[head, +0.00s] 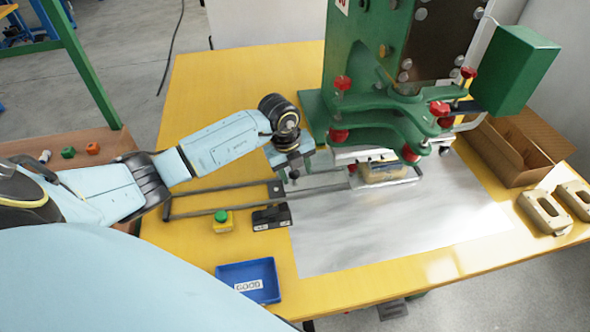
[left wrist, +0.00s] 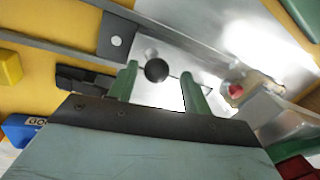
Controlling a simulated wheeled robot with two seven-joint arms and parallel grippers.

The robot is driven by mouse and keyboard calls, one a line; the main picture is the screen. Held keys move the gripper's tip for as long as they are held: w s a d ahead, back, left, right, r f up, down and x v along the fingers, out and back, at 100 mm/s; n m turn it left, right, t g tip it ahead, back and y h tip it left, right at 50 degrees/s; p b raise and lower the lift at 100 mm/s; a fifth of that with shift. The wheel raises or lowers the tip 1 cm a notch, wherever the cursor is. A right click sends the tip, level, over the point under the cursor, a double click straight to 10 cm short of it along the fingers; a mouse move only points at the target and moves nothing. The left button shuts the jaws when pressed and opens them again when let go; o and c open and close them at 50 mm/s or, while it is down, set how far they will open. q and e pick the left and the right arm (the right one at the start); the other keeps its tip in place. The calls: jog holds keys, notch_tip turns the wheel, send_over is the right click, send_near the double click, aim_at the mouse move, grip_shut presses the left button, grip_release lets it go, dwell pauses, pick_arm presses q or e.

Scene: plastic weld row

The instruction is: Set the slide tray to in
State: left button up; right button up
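The slide tray (head: 405,180) is a metal plate at the right end of two dark rails (head: 225,189), under the green press head. A tan part (head: 382,171) lies on it. My left gripper (head: 293,168) is over the rails, left of the tray. In the left wrist view its two green fingers (left wrist: 160,88) are apart, with a round black knob (left wrist: 157,70) showing between them. I see gaps beside the knob, so the fingers do not appear to grip it. My right gripper is in neither view.
The green press (head: 375,60) stands behind the tray. A green button (head: 221,217) on a yellow box and a blue GOOD bin (head: 249,280) are nearer. An open cardboard box (head: 515,145) and tan parts (head: 545,212) are at right.

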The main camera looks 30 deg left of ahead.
pick_arm(q)
jog(key=shift+a+r, duration=0.15)
notch_tip(320, 180, up, 13)
jog(key=s+a+p, duration=0.1)
jog(key=s+p, duration=0.1)
jog(key=shift+a, duration=0.15)
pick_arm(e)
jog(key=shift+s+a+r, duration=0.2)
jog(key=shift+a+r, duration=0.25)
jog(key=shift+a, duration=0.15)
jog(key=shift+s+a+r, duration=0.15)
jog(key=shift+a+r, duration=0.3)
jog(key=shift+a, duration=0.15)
pick_arm(q)
jog(key=shift+s, duration=0.1)
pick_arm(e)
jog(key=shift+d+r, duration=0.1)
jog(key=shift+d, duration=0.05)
